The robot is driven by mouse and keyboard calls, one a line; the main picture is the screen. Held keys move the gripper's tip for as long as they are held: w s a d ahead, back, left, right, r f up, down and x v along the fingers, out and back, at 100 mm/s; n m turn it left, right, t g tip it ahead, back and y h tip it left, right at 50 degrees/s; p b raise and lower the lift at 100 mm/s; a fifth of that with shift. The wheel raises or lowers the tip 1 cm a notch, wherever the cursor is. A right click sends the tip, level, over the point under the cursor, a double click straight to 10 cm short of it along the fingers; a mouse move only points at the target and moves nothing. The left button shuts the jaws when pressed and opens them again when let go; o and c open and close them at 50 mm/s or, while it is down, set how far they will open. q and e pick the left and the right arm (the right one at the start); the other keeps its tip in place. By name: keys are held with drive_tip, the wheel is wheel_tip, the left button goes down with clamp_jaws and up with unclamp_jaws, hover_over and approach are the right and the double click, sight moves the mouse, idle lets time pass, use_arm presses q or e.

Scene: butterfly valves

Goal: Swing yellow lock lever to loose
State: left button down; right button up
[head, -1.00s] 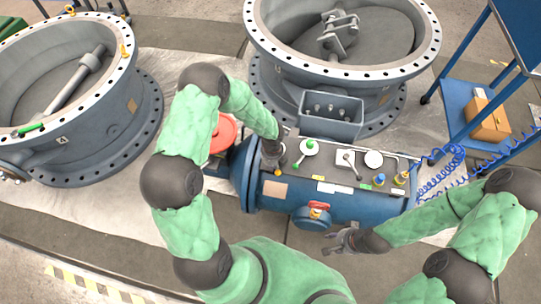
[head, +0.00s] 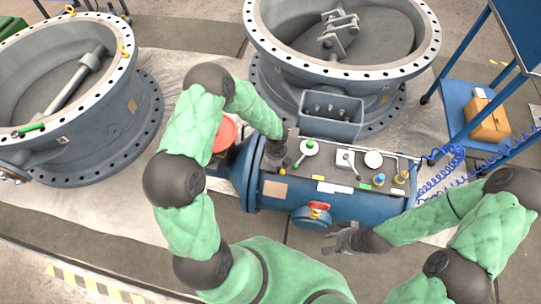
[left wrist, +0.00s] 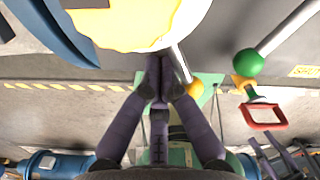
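The yellow-ended lever (head: 282,171) is at the left end of the blue cylindrical valve body, beside my left gripper (head: 274,160), which partly hides it. In the left wrist view its grey rod and yellow ball (left wrist: 194,90) lie just right of my left fingertips (left wrist: 156,68). These fingers are together, with nothing clearly between them; the rod is close to or touching the right finger. A round white and yellow part (left wrist: 140,28) lies beyond the fingertips. My right gripper (head: 342,241) is open and empty, in front of the valve body.
A green-ended lever (head: 308,148) stands right of my left gripper; its green ball (left wrist: 249,62) shows in the wrist view. Another lever (head: 349,158) is further right. Large flanged rings (head: 400,72) stand behind.

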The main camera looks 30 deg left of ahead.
use_arm(q)
drive_tip(key=shift+w+d, duration=0.1)
drive_tip(key=shift+d, duration=0.15)
drive_tip(key=shift+s+a+r+p, duration=0.15)
drive_tip(key=shift+r+p, duration=1.55)
drive_tip(key=shift+r, duration=0.1)
drive_tip(key=shift+s+a+r+p, duration=0.1)
drive_tip(key=shift+r+p, duration=1.55)
drive_tip(key=shift+r, duration=0.1)
drive_tip(key=shift+f, duration=0.1)
drive_tip(key=s+d+f+n+h, duration=0.1)
drive_tip(key=s+d+n, duration=0.4)
drive_tip(key=n, duration=1)
drive_tip(key=s+d+f+n+h, duration=0.2)
drive_tip(key=s+d+n, duration=0.4)
drive_tip(key=s+n, duration=0.5)
drive_tip(key=n+h, duration=0.1)
drive_tip(key=n, duration=0.2)
drive_tip(key=shift+s+d+n, duration=0.15)
drive_tip(key=shift+s+n, duration=0.05)
drive_tip(key=shift+n, duration=0.2)
